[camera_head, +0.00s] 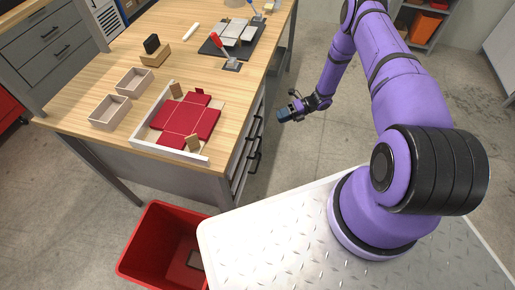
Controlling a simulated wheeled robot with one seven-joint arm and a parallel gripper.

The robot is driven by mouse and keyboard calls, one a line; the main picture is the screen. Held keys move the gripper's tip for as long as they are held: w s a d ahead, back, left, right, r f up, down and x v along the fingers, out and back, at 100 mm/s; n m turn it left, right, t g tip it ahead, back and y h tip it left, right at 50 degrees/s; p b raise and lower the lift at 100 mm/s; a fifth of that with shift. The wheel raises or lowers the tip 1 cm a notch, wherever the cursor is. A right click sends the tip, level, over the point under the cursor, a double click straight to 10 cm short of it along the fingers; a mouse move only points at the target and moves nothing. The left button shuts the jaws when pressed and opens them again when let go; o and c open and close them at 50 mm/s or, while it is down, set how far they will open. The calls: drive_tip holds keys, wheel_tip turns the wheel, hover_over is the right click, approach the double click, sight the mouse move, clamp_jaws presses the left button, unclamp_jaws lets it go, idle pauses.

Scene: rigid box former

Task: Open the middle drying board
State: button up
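The wooden-topped workbench (110,65) has a stack of grey drawer-like fronts with dark handles (255,161) on its right side, seen at a steep angle. The middle one cannot be clearly told from its neighbours, and all look closed. No part is plainly marked as a drying board. My gripper (284,115) hangs over the floor, just right of these fronts and apart from them. It points left toward the bench and is small and dark here, so its fingers cannot be made out. Nothing is visibly held.
On the bench lie a red box blank (187,117) in a white-edged frame (158,149), two open boxes (110,112) and a dark mat (240,46) with light pieces. A red bin (150,250) stands on the floor below. The floor right of my gripper is clear.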

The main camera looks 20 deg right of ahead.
sight(258, 147)
drive_tip(key=s+a+f+m+t, duration=0.1)
drive_tip(key=s+f+m, duration=0.2)
drive_tip(key=f, duration=0.3)
drive_tip(key=s+a+f+m+t, duration=0.1)
drive_tip(key=s+f+m+t, duration=0.15)
drive_tip(key=f, duration=0.35)
drive_tip(key=shift+g+y, duration=0.4)
drive_tip(key=shift+g, duration=0.05)
drive_tip(key=x, duration=1)
drive_tip(key=shift+w+a, duration=0.15)
clamp_jaws()
